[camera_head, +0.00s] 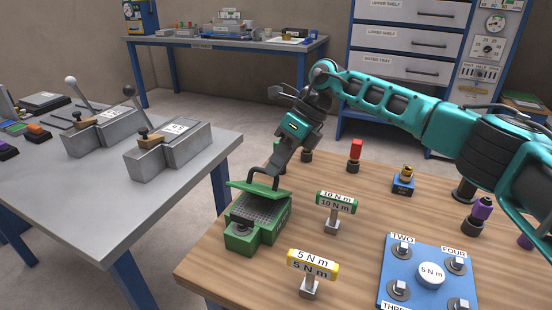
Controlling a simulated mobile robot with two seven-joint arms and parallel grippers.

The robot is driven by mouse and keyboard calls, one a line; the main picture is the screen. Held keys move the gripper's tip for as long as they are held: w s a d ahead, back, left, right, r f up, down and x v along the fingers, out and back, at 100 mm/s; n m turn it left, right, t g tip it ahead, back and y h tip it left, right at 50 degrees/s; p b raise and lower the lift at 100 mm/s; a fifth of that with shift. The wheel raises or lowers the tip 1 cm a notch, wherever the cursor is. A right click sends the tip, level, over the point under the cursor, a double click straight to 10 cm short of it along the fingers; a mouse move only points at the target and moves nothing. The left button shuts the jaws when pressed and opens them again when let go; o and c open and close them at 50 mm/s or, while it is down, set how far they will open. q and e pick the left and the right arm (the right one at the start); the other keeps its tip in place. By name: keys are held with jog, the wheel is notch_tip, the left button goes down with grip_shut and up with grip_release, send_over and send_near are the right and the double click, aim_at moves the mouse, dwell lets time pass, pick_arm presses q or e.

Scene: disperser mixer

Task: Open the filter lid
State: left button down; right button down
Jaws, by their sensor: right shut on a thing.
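The green filter box (243,243) sits on the wooden table near its left edge. Its green lid (246,188) is raised at the far side of the box, and the grey mesh (262,208) inside shows in front of it. My right gripper (273,175) comes down from above and is shut on the lid's dark handle (254,176). The fingertips partly hide the handle. My left gripper is not in view.
Green (336,203) and yellow (313,265) torque signs stand on the table to the right. A blue bolt plate (431,296) lies at front right. Small coloured tools stand behind. A grey table (92,215) with levered blocks is at left, across a gap.

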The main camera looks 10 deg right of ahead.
jog(key=shift+w+d+r, duration=0.1)
jog(key=shift+w, duration=0.1)
dwell(0.4)
jog(key=c, duration=1.2)
grip_release()
jog(key=shift+o, duration=0.2)
jog(key=p+v, duration=0.1)
jog(key=v, duration=1.2)
jog(key=shift+w, duration=0.2)
jog(key=shift+d, duration=0.1)
